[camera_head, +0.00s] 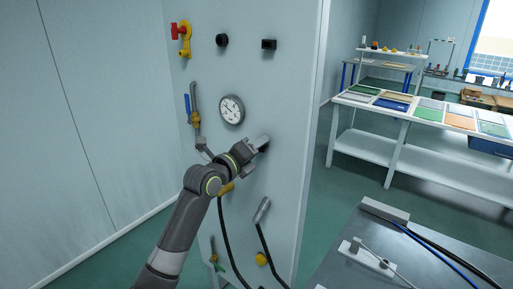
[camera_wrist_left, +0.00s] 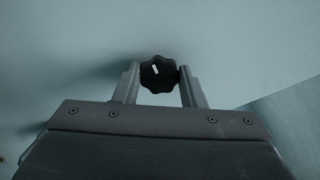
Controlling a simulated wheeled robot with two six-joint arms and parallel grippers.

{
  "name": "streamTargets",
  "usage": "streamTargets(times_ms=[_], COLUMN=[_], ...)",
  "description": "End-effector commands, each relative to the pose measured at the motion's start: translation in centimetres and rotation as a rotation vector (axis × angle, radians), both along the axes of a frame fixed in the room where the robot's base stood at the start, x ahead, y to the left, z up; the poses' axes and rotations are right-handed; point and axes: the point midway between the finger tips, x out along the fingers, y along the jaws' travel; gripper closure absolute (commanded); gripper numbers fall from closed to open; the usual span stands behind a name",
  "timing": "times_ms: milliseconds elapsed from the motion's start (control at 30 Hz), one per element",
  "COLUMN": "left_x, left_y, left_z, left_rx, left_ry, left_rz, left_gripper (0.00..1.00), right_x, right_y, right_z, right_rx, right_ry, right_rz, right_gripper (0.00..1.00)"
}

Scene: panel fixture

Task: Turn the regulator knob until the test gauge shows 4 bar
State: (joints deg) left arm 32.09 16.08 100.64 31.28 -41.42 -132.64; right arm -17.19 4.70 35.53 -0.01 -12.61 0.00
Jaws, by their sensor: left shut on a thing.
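The regulator knob (camera_wrist_left: 159,74) is black and lobed, with a white mark on its face, in the left wrist view. My left gripper (camera_wrist_left: 159,85) has a finger on each side of it and is shut on it. In the head view my left gripper (camera_head: 262,146) is at the panel, and the knob is mostly hidden by it. The gauge (camera_head: 231,109) is a round white dial on the panel (camera_head: 284,80), up and left of the gripper. Its needle is too small to read. My right gripper is not in view.
A red and yellow valve (camera_head: 182,38), two black fittings (camera_head: 222,40) and a blue-handled valve (camera_head: 191,108) are on the panel. Hoses (camera_head: 266,243) hang below my arm. A grey bench (camera_head: 400,245) stands at the lower right, with a white table (camera_head: 400,115) behind.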

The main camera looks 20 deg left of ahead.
Motion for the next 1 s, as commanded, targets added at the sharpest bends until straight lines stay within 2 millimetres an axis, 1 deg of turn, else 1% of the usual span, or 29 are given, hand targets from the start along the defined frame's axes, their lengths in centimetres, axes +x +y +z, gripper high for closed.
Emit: streamTargets(times_ms=[167,367,700,1000], left_x=[0.0,0.0,0.0,0.0], left_y=[0.0,0.0,0.1,0.1], left_z=[-0.1,-0.2,-0.2,-0.2], left_rx=[-0.030,-0.126,-0.410,-0.679], left_ry=[0.012,0.045,0.151,0.248], left_rz=[0.001,0.001,0.001,0.001], left_gripper=[0.86,0.86,0.86,0.86], right_x=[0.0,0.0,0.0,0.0], right_y=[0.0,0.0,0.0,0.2], right_z=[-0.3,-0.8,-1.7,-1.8], right_rx=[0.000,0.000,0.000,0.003], right_ry=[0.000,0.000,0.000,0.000], right_rz=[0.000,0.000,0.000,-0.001], right_gripper=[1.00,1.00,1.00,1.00])
